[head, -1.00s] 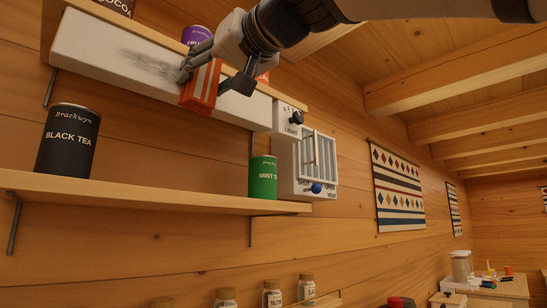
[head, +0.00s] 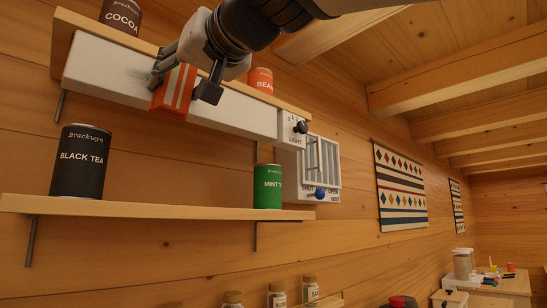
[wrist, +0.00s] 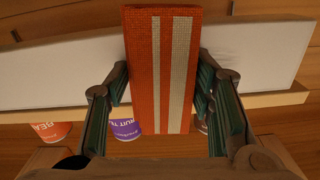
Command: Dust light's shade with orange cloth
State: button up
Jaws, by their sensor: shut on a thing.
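The light's shade (head: 235,113) is a long white box mounted under the upper shelf, with a light switch box (head: 291,129) at its right end. My gripper (head: 182,88) is shut on the orange cloth (head: 172,95), a folded block with pale stripes, held against or very near the shade's front. A faint grey smudge shows on the shade just left of the cloth; the cloth and fingers hide part of the front. In the wrist view the cloth (wrist: 143,60) stands between the fingers, with the white shade (wrist: 65,72) behind it on both sides.
A cocoa can (head: 121,15) and an orange-red can (head: 261,80) stand on the upper shelf. Black tea (head: 79,162) and mint (head: 267,187) cans stand on the lower shelf (head: 170,207). A vent box (head: 318,165) hangs right of the shade.

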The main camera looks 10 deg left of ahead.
aim_at(125, 72)
jog(key=shift+s+a+p, duration=0.65)
jog(key=shift+s, duration=0.2)
jog(key=shift+s+a+p, duration=0.65)
jog(key=shift+s, duration=0.15)
jog(key=shift+s+a+r+p, duration=0.1)
jog(key=shift+s+a+p, duration=0.65)
jog(key=shift+p, duration=0.25)
jog(key=shift+s+a+p, duration=0.4)
jog(key=shift+s+p, duration=0.15)
jog(key=shift+p, duration=0.15)
jog(key=shift+s+d+f+b, duration=0.25)
jog(key=shift+s+d+b, duration=0.25)
jog(key=shift+d+b, duration=0.35)
jog(key=shift+b+v, duration=1)
jog(key=shift+v, duration=1)
jog(key=shift+s+r, duration=0.1)
jog(key=shift+r, duration=0.05)
jog(key=b+v, duration=0.1)
jog(key=v, duration=0.1)
jog(key=shift+s+d, duration=0.2)
jog(key=shift+d, duration=0.15)
